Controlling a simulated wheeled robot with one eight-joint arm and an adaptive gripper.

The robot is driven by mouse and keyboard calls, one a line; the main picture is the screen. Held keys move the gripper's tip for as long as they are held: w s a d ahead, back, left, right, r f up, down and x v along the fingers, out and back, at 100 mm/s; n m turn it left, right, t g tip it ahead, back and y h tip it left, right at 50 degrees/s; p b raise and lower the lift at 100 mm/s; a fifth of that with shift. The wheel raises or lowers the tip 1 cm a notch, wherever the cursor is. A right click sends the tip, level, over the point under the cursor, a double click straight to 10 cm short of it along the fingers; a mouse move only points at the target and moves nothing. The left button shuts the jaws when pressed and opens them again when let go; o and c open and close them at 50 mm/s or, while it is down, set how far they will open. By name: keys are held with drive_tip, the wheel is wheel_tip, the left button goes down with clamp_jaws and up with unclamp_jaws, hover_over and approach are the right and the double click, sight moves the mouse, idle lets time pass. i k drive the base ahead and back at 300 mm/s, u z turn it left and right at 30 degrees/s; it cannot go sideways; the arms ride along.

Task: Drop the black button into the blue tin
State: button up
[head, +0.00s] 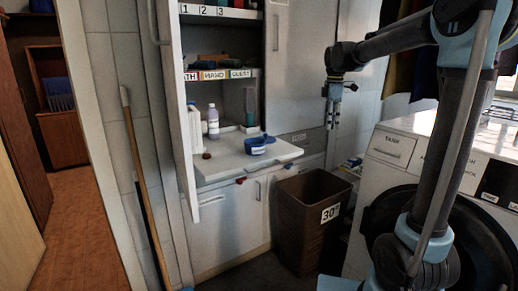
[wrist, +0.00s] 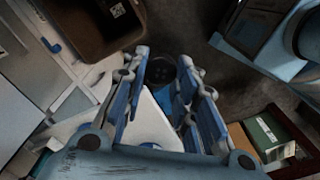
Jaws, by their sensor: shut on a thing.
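My gripper (head: 332,120) hangs down from the arm at the upper right of the head view, to the right of the pull-out shelf and above the bin's right side. In the wrist view my gripper (wrist: 163,60) has its blue fingers closed around a dark, round black button (wrist: 161,69) at the fingertips. The button cannot be made out clearly in the head view. The blue tin (head: 257,149) stands on the white pull-out shelf, left of and lower than my gripper. Its inside is hard to see.
The white pull-out shelf (head: 220,168) also bears a bottle (head: 213,122) and a small brown round thing (head: 207,155). A brown bin (head: 309,222) stands below and right of it. An open cabinet door (head: 178,100) edges its left. A white machine (head: 405,150) stands at right.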

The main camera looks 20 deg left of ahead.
sight(259, 147)
drive_tip(key=u, duration=0.05)
drive_tip(key=k, duration=0.95)
drive_tip(key=u, duration=0.55)
drive_tip(key=i, duration=1)
drive_tip(key=z, duration=0.05)
